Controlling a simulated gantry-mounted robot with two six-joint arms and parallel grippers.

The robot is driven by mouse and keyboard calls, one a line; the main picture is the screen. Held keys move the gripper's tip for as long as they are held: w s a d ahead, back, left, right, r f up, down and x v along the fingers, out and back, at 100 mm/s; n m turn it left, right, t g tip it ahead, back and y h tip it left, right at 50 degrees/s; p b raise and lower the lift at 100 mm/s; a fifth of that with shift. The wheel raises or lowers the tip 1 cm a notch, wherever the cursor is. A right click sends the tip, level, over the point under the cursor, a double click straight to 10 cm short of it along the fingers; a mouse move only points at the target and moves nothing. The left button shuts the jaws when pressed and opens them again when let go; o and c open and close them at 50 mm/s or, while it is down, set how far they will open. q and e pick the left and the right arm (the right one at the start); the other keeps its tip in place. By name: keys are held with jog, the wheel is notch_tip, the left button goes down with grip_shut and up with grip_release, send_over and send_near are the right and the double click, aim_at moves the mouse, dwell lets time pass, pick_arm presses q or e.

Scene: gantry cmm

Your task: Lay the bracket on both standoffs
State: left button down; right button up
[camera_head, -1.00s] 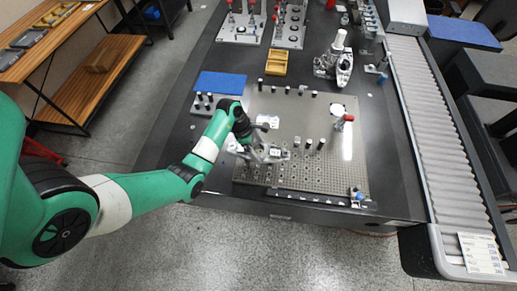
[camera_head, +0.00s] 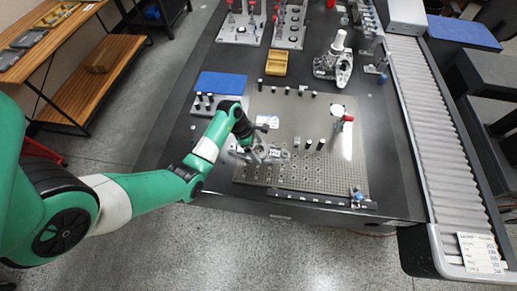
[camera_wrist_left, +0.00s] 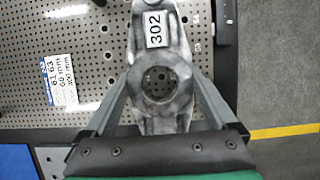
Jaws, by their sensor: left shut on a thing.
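The bracket (camera_wrist_left: 176,50) is a grey metal part with a round hole and a "302" label. It shows lengthwise between the fingers of my left gripper in the left wrist view. In the head view, my left gripper (camera_head: 262,153) is shut on the bracket (camera_head: 277,156), over the left part of the perforated plate. Short posts that look like the standoffs stand just right of it, one at the left (camera_head: 308,143) and one at the right (camera_head: 321,144). Whether the bracket touches anything below is not clear. My right gripper is not in view.
The perforated plate (camera_head: 300,115) carries a red-topped clamp (camera_head: 347,120), a white disc (camera_head: 338,109) and a row of small posts along its back. A roller conveyor (camera_head: 430,110) runs along the right.

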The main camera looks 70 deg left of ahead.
pick_arm(q)
jog(key=shift+r, duration=0.1)
jog(key=shift+p, duration=0.35)
dwell(0.7)
jog(key=shift+p, duration=0.35)
jog(key=shift+f, duration=0.6)
grip_release()
